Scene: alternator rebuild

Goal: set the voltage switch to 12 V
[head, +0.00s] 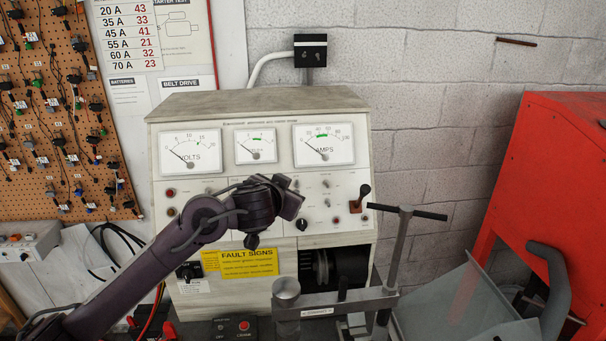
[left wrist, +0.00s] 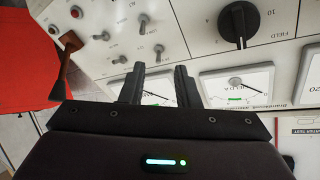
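The test bench panel (head: 247,185) faces me, with three gauges above rows of switches. Small toggle switches (head: 326,193) sit right of centre; several also show in the left wrist view (left wrist: 143,24). A black rotary knob (left wrist: 238,26) with a numbered scale is at top right in the left wrist view. My left gripper (left wrist: 159,72) is open and empty in front of the panel; its fingertips are not clear in the head view. My right gripper is out of view.
A lever with a dark knob (head: 364,192) sticks out at the panel's right. Below it stands a clamp with a T-handle (head: 400,235). A red cabinet (head: 560,170) is on the right. A pegboard with hung parts (head: 60,110) is at left.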

